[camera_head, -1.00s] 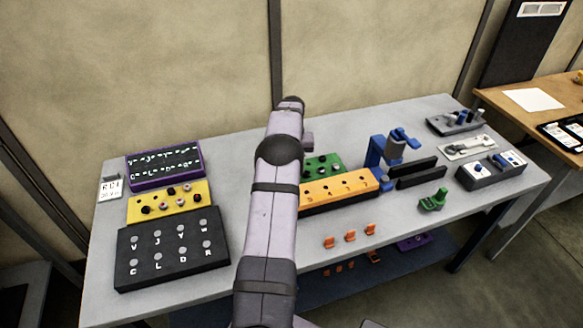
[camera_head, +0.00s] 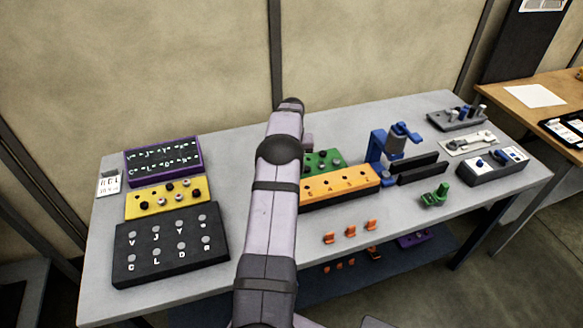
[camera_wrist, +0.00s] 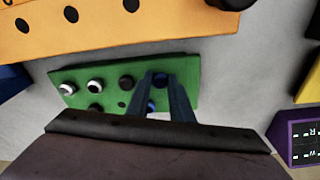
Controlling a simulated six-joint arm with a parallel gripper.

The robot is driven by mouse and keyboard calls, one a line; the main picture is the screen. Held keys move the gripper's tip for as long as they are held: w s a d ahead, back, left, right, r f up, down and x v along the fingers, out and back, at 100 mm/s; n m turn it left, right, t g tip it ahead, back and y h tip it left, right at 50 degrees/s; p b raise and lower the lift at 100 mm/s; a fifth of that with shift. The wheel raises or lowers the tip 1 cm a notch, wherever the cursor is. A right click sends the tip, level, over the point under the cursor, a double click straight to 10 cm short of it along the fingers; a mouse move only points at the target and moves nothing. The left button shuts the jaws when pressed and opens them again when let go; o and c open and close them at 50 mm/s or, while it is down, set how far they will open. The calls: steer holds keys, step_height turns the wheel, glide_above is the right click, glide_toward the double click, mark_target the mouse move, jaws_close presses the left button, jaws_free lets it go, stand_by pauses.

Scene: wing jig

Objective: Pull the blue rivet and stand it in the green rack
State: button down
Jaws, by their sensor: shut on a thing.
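The green rack (camera_head: 333,156) stands behind the orange block, partly hidden by my arm in the head view. In the wrist view the green rack (camera_wrist: 215,75) lies beneath my gripper, with several dark and white-topped rivets in it. My gripper (camera_wrist: 160,77) is shut on a blue rivet (camera_wrist: 160,82), between its fingertips at one end of the rack. I cannot tell whether the rivet is seated in a hole or just above it. Another dark bluish spot shows between the fingers, closer to the palm. My gripper is hidden behind my arm in the head view.
The orange block (camera_head: 341,185) with holes stands right beside the green rack. A blue fixture (camera_head: 378,158) and black bars (camera_head: 420,170) stand to its right. A yellow block (camera_head: 150,206) and a black lettered block (camera_head: 170,247) are at left. Orange clips (camera_head: 350,231) lie in front.

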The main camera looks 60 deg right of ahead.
steer(key=c, duration=1.5)
jaws_free()
steer(key=r+b, duration=0.1)
steer(key=r, duration=0.3)
steer(key=r+b, duration=0.1)
steer(key=r, duration=0.2)
steer(key=shift+s+a+r+b, duration=0.1)
steer(key=shift+s+a+b, duration=0.15)
steer(key=shift+a+b, duration=0.15)
step_height(320, 180, up, 7)
steer(key=p, duration=0.7)
